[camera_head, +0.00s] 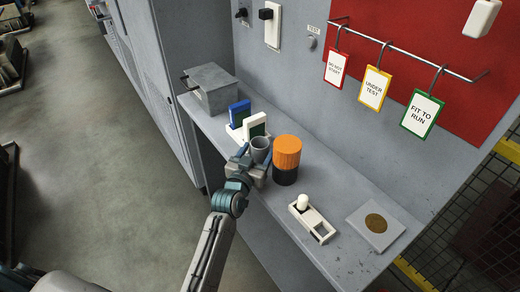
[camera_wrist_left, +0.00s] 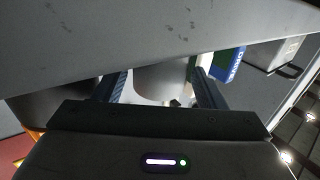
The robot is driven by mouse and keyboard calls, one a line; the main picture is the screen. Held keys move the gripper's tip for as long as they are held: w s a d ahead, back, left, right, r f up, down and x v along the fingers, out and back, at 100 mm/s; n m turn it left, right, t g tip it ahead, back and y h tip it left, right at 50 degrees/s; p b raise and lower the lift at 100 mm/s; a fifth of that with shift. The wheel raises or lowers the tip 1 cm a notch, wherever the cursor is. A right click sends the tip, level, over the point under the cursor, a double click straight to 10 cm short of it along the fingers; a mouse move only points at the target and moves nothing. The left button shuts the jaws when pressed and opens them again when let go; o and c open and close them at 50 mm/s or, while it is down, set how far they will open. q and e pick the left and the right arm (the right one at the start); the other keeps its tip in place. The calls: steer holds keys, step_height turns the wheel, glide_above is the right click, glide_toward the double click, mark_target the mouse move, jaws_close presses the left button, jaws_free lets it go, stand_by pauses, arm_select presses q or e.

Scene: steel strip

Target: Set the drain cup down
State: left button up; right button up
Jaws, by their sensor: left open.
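The drain cup (camera_head: 260,149) is a small grey cup standing upright on the grey shelf, left of the orange and black cylinder. In the left wrist view the cup (camera_wrist_left: 160,82) shows as a pale rounded body between my two fingers. My left gripper (camera_head: 254,160) is at the cup with its fingers on either side of it; in the left wrist view the gripper (camera_wrist_left: 165,90) is open, with a gap beside the cup. The cup's base is partly hidden by the gripper. My right gripper is not in view.
An orange and black cylinder (camera_head: 287,152) stands close right of the cup. Blue (camera_head: 239,114) and green (camera_head: 255,125) blocks sit behind it. A white holder (camera_head: 312,222) and a plate with a brown disc (camera_head: 376,223) lie right. A grey box (camera_head: 211,89) is far left. Tags hang above.

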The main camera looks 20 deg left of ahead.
arm_select(q)
steer(key=shift+s, duration=0.1)
steer(key=shift+c, duration=0.6)
steer(key=c, duration=0.7)
step_height(320, 180, up, 17)
steer(key=b, duration=0.2)
steer(key=s+a+f+y, duration=0.1)
steer(key=s+f, duration=1.4)
steer(key=s, duration=0.3)
steer(key=shift+s+f+n, duration=0.25)
steer(key=shift+f+n, duration=0.15)
steer(key=shift+a, duration=0.1)
